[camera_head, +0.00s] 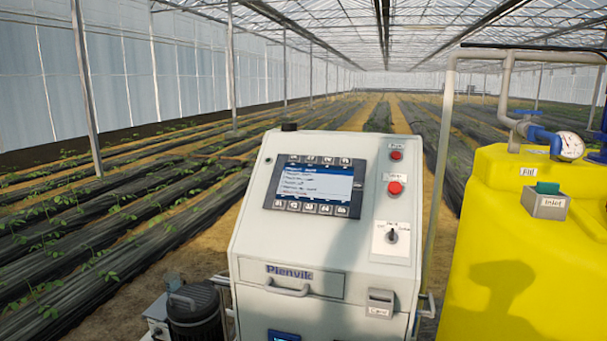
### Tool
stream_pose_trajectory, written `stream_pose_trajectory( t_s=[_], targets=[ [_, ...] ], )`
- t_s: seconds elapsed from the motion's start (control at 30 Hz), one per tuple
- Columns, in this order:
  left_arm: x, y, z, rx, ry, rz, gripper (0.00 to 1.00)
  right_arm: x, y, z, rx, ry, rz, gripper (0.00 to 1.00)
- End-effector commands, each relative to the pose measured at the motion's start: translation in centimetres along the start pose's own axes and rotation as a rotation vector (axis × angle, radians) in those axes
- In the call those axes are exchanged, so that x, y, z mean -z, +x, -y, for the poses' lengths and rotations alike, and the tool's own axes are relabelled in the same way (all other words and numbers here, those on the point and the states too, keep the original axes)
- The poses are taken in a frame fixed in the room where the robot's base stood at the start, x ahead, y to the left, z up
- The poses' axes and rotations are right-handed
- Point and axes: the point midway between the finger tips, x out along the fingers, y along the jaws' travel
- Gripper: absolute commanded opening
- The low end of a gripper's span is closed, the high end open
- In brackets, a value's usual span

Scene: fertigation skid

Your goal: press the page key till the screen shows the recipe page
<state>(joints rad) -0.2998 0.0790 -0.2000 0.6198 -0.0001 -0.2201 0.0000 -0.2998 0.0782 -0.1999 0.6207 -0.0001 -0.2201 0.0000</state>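The screen (313,183) sits in a dark panel on the sloped face of the light grey control cabinet (335,235). It shows a blue header and several lines of text on white, too small to read. Rows of keys run along the panel's top (318,161) and bottom (311,208) edges. Their labels are too small to tell which is the page key. Neither of my grippers is in view.
Right of the screen are a red button (395,187), a smaller red one (396,155) and a rotary switch (391,236). A yellow tank (500,240) with pipes and a gauge (571,146) stands at right.

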Motion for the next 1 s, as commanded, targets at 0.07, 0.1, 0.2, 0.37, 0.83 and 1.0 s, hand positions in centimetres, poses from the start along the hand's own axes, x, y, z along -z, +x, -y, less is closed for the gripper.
stream_pose_trajectory(
  t_s=[0.07, 0.1, 0.2, 0.37, 0.83, 1.0],
  targets=[
    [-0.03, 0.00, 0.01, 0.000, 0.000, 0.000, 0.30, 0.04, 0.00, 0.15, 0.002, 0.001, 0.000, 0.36],
    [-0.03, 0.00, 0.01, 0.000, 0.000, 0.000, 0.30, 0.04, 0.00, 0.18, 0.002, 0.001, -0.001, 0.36],
    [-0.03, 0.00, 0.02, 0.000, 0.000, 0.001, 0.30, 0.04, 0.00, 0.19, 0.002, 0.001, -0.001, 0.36],
    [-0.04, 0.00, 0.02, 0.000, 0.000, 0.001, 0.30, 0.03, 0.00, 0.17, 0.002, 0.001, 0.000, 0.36],
    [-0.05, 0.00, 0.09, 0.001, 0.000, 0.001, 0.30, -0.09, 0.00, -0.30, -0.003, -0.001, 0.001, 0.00],
    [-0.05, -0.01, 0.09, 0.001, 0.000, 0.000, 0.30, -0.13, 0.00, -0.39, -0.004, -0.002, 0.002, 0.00]
  ],
)
